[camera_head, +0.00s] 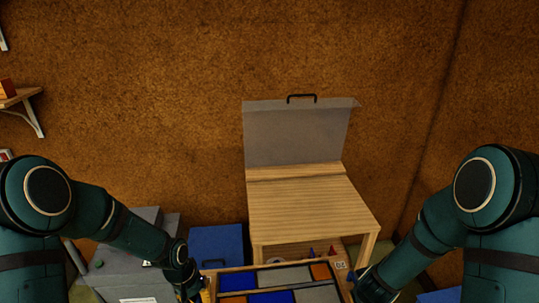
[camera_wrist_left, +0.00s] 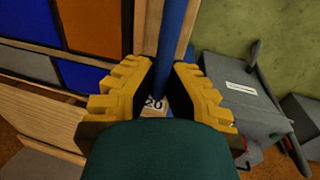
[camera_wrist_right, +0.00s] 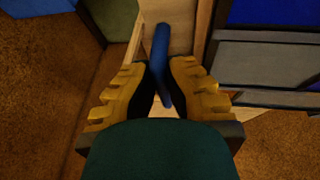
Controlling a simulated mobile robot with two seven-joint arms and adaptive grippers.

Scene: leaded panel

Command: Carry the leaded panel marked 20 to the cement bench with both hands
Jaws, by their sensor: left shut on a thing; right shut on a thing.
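The leaded panel (camera_head: 270,297) shows at the bottom of the head view, with blue, orange and grey panes in a wooden frame. A tag reading 20 is on its right side, and a 20 tag also shows in the left wrist view (camera_wrist_left: 154,104). My left gripper (camera_wrist_left: 166,80) is shut on a blue handle at one end of the panel. My right gripper (camera_wrist_right: 163,80) is shut on the blue handle at the other end. A pale wooden bench (camera_head: 310,208), apparently the cement bench, stands just beyond the panel. Its top looks bare. The panel's near edge is cut off.
A grey upright board (camera_head: 298,135) with a black handle stands at the bench's back. Small coloured items (camera_head: 320,252) lie under the bench top. A blue box (camera_head: 217,248) and a grey unit (camera_head: 135,270) stand left of the bench. A wall shelf (camera_head: 20,95) is at far left.

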